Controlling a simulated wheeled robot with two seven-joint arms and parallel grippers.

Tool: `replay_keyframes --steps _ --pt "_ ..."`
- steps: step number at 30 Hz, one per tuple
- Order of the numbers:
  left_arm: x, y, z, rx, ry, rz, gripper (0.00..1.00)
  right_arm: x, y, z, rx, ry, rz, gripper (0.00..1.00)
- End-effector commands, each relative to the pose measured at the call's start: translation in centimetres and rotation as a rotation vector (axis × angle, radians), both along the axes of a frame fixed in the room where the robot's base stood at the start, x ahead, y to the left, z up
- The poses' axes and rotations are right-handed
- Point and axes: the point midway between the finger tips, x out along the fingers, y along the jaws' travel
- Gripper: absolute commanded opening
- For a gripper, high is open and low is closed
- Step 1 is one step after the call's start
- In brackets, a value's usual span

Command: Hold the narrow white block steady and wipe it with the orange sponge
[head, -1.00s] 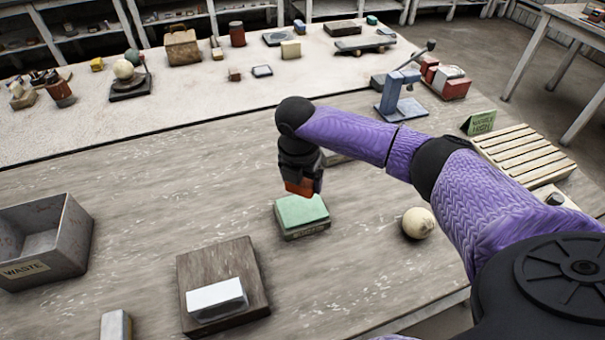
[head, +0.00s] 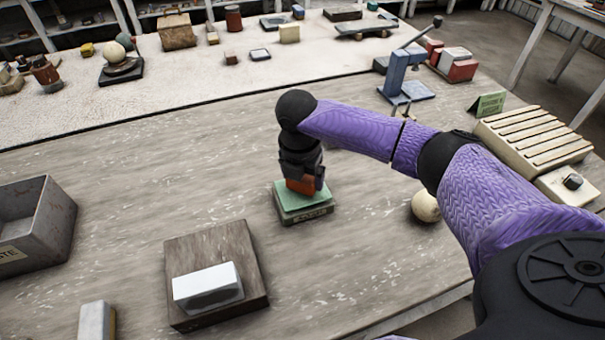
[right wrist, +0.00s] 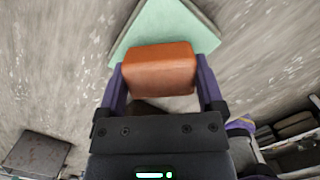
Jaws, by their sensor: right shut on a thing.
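My right gripper (head: 303,185) is shut on the orange sponge (right wrist: 158,70), which shows between its two fingers in the right wrist view. In the head view the orange sponge (head: 301,186) is at the green-topped block (head: 287,202); I cannot tell whether they touch. The green top also shows in the right wrist view (right wrist: 165,27). A white block (head: 207,285) lies on a dark wooden board (head: 190,250) at the front. A narrow pale upright block (head: 97,321) stands left of the board, cut by the lower edge. My left gripper is not in view.
A grey waste bin (head: 62,225) stands at the left. A plaster sphere (head: 426,206) is right of the green-topped block, partly behind my arm. A slatted rack (head: 533,140) and a blue stand (head: 398,78) are at the right. The middle left of the table is clear.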

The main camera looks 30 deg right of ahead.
Motion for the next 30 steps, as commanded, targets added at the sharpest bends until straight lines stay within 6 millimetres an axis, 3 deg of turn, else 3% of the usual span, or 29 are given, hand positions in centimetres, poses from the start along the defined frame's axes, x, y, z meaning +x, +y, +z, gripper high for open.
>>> replay_keyframes --steps 30 --pt "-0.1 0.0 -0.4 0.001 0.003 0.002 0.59 0.0 0.0 -1.0 0.0 0.0 0.0 0.33"
